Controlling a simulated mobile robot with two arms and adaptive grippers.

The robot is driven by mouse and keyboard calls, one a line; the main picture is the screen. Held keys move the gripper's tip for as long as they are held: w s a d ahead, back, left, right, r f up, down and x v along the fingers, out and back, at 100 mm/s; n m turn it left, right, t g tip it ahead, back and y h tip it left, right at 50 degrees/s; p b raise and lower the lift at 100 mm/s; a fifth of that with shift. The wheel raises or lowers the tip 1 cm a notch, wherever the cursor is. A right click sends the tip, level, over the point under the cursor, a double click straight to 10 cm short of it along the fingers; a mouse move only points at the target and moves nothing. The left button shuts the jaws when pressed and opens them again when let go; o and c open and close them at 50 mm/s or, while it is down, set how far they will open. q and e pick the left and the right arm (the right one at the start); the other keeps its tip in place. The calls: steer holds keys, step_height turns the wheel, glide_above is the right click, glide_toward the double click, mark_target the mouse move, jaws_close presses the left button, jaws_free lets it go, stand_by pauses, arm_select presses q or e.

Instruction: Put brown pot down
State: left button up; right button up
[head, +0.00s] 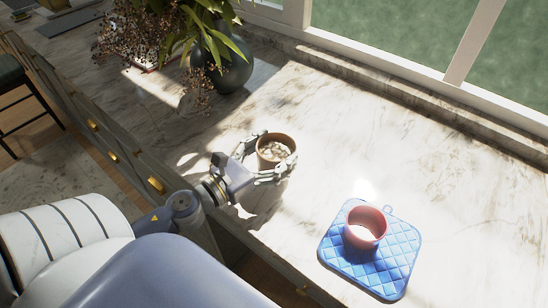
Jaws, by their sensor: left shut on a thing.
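The brown pot (275,149) is a small round pot with pale contents, at the middle of the head view over the marble counter. My left gripper (272,158) is shut on the pot, with its fingers around the pot's sides. The pot looks upright. Its base is partly hidden by the fingers, so I cannot tell whether it touches the counter. My right gripper is not in view.
A pink pot (365,228) stands on a blue quilted mat (391,277) at the right. A dark vase (234,68) with leafy branches stands at the back left. The marble counter (350,130) is clear between them, up to the window ledge.

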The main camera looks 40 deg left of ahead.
arm_select(q)
steer(key=shift+f, duration=1.15)
steer(key=shift+b, duration=0.3)
steer(key=o, duration=1.1)
steer(key=shift+f, duration=0.25)
steer(key=o, duration=0.5)
steer(key=shift+r, duration=0.1)
steer(key=shift+r, duration=0.1)
